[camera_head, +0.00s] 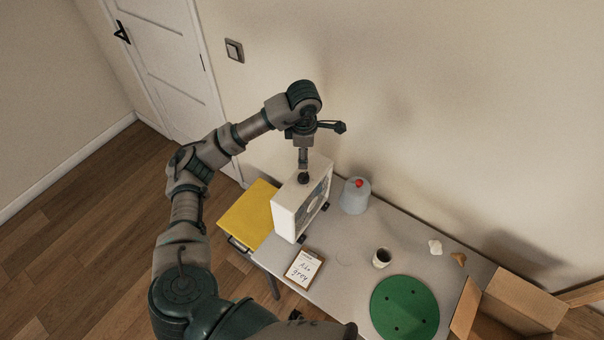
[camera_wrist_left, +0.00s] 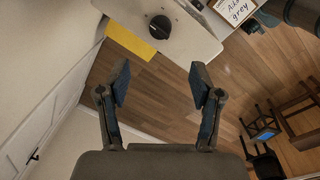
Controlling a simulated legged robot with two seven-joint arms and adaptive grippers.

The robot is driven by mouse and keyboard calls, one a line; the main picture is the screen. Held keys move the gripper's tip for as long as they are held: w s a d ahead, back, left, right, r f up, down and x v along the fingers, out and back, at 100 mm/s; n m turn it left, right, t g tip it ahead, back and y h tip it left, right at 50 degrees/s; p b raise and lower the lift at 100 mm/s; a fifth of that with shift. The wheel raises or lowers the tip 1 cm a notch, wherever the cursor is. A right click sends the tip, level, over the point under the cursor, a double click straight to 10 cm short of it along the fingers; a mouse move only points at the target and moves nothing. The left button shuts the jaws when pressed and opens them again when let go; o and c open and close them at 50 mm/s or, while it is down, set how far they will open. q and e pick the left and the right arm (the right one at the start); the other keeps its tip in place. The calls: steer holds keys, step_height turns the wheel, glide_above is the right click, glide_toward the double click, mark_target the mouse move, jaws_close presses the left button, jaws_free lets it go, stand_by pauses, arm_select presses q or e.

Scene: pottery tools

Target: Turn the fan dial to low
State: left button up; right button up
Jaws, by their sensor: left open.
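The fan is a white box (camera_head: 290,203) standing upright on the grey table, with its round grille (camera_head: 313,200) facing right. Its black dial (camera_head: 303,179) sits on the top face. In the left wrist view the dial (camera_wrist_left: 160,27) shows a small pale mark toward its left side, and no setting label is readable. My left gripper (camera_wrist_left: 160,82) is open and empty, its two fingers spread apart. The dial lies beyond the fingers, toward the top of that view, apart from them. In the head view the gripper is above the fan, its fingers hard to make out. My right gripper is not in view.
A yellow panel (camera_head: 247,213) lies left of the fan. A grey jug with a red cap (camera_head: 356,195) stands right of it. A note board (camera_head: 304,268), a cup (camera_head: 382,258) and a green disc (camera_head: 404,308) are on the table. A cardboard box (camera_head: 520,300) is at the right.

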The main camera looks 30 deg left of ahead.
mark_target(305, 175)
arm_select(q)
steer(key=f, duration=0.2)
steer(key=f+p, duration=0.1)
steer(key=f, duration=0.5)
steer(key=shift+w+d, duration=0.4)
steer(key=f, duration=0.1)
steer(key=a+f, duration=0.1)
steer(key=f, duration=0.1)
steer(key=shift+p, duration=0.4)
steer(key=shift+w+a+f, duration=0.15)
steer(key=shift+a+f, duration=0.35)
steer(key=shift+f, duration=0.35)
steer(key=shift+d, duration=0.25)
steer(key=shift+d+r, duration=0.1)
steer(key=shift+d, duration=0.1)
steer(key=shift+c, duration=0.9)
steer(key=shift+d, duration=0.2)
steer(key=c, duration=0.8)
steer(key=shift+c, duration=0.8)
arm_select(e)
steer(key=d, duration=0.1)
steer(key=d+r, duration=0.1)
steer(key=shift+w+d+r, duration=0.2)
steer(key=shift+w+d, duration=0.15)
